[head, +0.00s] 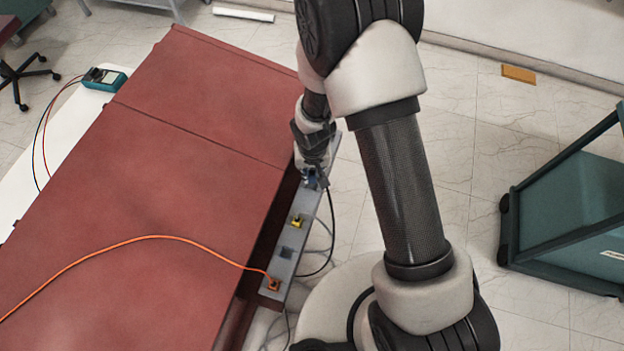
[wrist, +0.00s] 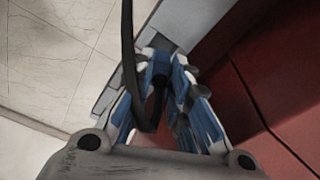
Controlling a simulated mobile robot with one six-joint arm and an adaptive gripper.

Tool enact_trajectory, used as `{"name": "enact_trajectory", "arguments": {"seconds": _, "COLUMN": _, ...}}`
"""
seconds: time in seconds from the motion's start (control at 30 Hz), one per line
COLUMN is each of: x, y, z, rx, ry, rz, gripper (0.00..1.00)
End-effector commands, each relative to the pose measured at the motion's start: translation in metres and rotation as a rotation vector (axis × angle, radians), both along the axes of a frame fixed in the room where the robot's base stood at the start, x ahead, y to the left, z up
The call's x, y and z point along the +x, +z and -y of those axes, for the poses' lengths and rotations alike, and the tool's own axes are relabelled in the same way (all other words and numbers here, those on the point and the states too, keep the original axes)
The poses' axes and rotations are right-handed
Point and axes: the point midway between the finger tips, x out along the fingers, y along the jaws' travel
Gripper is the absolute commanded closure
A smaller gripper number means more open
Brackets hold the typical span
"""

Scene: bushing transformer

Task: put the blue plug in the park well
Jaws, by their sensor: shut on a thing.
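My gripper (head: 312,178) is at the far part of the grey rail (head: 306,232) in the head view. It is shut on the blue plug (head: 310,182), which shows only as a small blue patch among the fingers. In the wrist view my gripper (wrist: 160,85) shows blue-faced fingers on both sides, and the plug cannot be told apart clearly between them. Whether the plug is seated or just above the rail cannot be told. A dark square (head: 287,252) on the rail, between the yellow and orange plugs, looks like an empty well; I cannot confirm it is the park well.
A yellow plug (head: 297,221) and an orange plug (head: 273,284) with an orange cable (head: 160,237) sit along the rail. The red cabinet (head: 190,130) borders its left side. A black cable (wrist: 129,60) loops by my gripper. Floor to the right is open before a green cart (head: 575,200).

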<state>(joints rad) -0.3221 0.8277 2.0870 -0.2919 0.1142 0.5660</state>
Motion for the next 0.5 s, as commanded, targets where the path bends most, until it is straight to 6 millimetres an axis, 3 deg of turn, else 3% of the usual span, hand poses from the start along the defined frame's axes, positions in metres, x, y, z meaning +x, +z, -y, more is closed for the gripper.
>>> {"name": "enact_trajectory", "arguments": {"seconds": 0.27, "x": 0.0, "y": -0.041, "z": 0.0, "rx": 0.0, "ry": 0.001, "rz": -0.001, "gripper": 1.0}}
{"name": "enact_trajectory", "arguments": {"seconds": 0.5, "x": 0.0, "y": -0.04, "z": 0.0, "rx": 0.0, "ry": 0.0, "rz": 0.0, "gripper": 1.0}}
